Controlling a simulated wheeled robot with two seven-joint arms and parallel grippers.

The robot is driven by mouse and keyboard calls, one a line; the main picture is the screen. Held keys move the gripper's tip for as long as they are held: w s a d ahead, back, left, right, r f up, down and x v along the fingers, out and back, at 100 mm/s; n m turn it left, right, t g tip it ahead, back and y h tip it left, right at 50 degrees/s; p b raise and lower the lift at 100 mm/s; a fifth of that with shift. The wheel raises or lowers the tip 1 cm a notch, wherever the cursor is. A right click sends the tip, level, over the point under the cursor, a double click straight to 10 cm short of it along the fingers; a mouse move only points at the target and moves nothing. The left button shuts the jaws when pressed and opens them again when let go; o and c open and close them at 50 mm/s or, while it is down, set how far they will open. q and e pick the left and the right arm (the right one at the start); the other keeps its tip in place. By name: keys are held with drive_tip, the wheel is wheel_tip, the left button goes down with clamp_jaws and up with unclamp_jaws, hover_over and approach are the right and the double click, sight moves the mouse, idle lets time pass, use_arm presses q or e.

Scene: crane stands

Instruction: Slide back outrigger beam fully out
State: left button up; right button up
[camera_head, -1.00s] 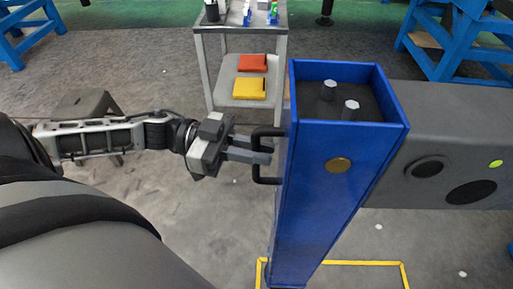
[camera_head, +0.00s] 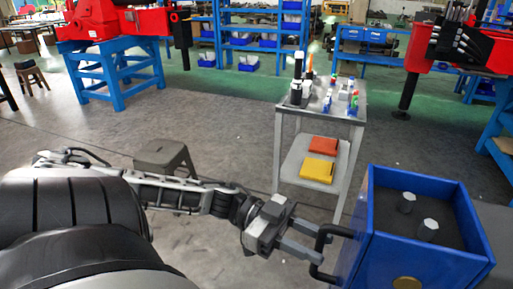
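The blue box-section beam (camera_head: 405,262) stands at the lower right, its open top holding a dark inner face with two pale pegs. A black handle (camera_head: 319,268) sticks out from its left side. My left gripper (camera_head: 318,246) is at this handle, with its two grey fingers apart and a gap showing between them. The fingertips overlap the handle's bar in the view; I cannot tell whether they touch it. The lower part of the beam is cut off by the picture edge. My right gripper is not in view.
A grey trolley (camera_head: 278,150) with bottles on top and orange and yellow items below stands behind the handle. A grey-brown stool (camera_head: 165,157) stands behind my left arm. Blue stands with red machinery (camera_head: 110,65) are farther back. The floor between is clear.

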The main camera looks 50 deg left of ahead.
use_arm(q)
drive_tip(key=p+v, duration=0.2)
drive_tip(key=v, duration=1.3)
drive_tip(key=shift+p, duration=0.3)
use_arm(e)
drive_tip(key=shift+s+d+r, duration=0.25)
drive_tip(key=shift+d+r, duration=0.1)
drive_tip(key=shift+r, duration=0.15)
use_arm(q)
drive_tip(key=shift+s, duration=0.1)
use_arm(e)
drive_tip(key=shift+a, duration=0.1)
